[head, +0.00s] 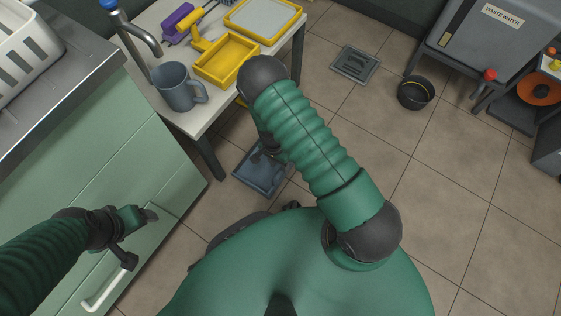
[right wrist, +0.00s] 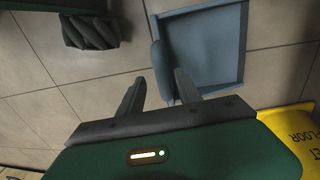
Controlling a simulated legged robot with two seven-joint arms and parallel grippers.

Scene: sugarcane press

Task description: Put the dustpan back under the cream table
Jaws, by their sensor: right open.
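The blue-grey dustpan (head: 260,173) lies on the tiled floor by the front leg of the cream table (head: 172,57). It also shows in the right wrist view (right wrist: 212,45), with its short handle toward my right gripper (right wrist: 158,85). That gripper is open, with the handle's end between or just beyond its fingertips; I cannot tell if they touch. In the head view my right gripper (head: 268,150) is low over the dustpan, partly hidden by my arm. My left gripper (head: 142,236) is open and empty in front of the green cabinet.
A grey jug (head: 174,88) and yellow trays (head: 226,60) stand on the table. The green cabinet (head: 130,160) is at left. A yellow floor sign (right wrist: 292,135) is near my right gripper. A floor drain (head: 355,65) and black bowl (head: 415,93) lie farther right.

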